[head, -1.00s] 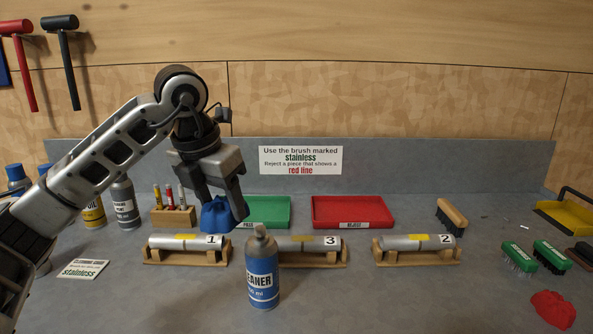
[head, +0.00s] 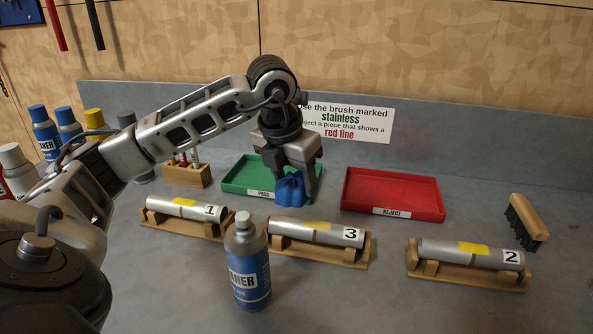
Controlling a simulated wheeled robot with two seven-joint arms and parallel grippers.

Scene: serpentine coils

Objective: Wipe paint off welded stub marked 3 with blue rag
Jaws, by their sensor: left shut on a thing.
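My left gripper (head: 295,194) is shut on the crumpled blue rag (head: 289,188). It holds the rag above and behind the left part of stub 3, in front of the green tray; I see a gap between rag and stub. My right gripper is not in view.
Stub 1 (head: 183,213) and stub 2 (head: 450,251) lie in cradles on either side, each with yellow paint. Behind are a green tray (head: 233,182) and a red tray (head: 420,188). A brush (head: 527,220) is at right; bottles stand at left.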

